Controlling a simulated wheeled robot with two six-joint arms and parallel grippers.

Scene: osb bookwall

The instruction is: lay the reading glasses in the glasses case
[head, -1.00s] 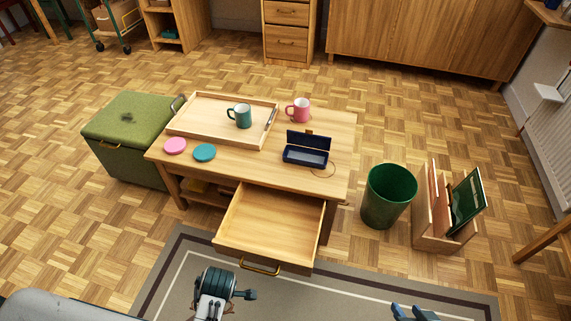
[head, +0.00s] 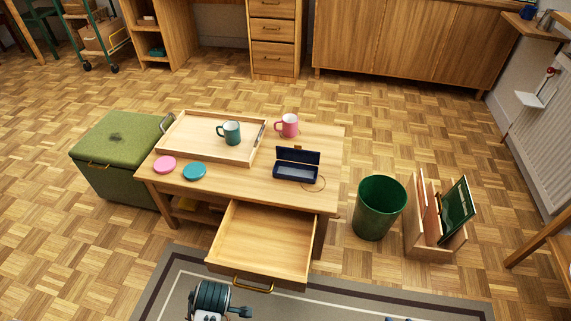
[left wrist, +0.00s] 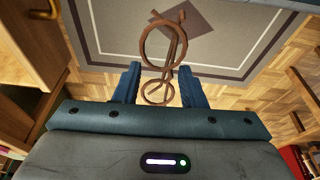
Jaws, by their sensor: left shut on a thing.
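The dark blue glasses case (head: 296,171) lies open on the wooden coffee table, lid up at the back; no glasses are visible in it. The brown round-rimmed reading glasses (left wrist: 155,52) are between the fingers of my left gripper (left wrist: 160,86), which is shut on them. In the head view my left gripper (head: 211,303) is at the bottom edge, in front of the open drawer; the glasses cannot be made out there. Only a sliver of my right gripper (head: 398,319) shows.
The table drawer (head: 262,240) stands open towards me. On the table are a wooden tray (head: 190,150) with a green mug (head: 230,133), a pink mug (head: 288,125), two coasters and a thin brown loop beside the case. A green bin (head: 380,208) stands right of the table.

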